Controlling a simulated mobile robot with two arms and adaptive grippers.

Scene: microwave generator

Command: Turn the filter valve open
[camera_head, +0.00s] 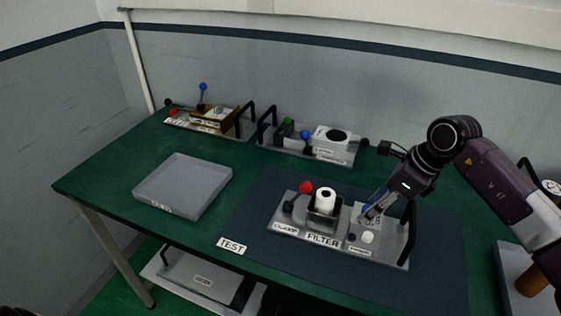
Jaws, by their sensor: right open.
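The filter unit (288,232) is a grey plate on the dark mat, with labels reading FILTER and what looks like CLAMP. A white cylinder (325,198) stands in its grey holder, beside a red-knobbed lever (306,188). A white round button (368,237) and a small dark blue knob (351,237) sit on its right part. My right gripper (369,216) points down at this right part, just behind the white button. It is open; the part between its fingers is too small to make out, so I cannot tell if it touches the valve. My left gripper is not in view.
A grey tray (183,187) lies on the green table at left. Two other units, one with a brass-coloured block (212,119) and one with a white block (331,139), stand along the back. A black handle (408,232) rises at the filter unit's right end.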

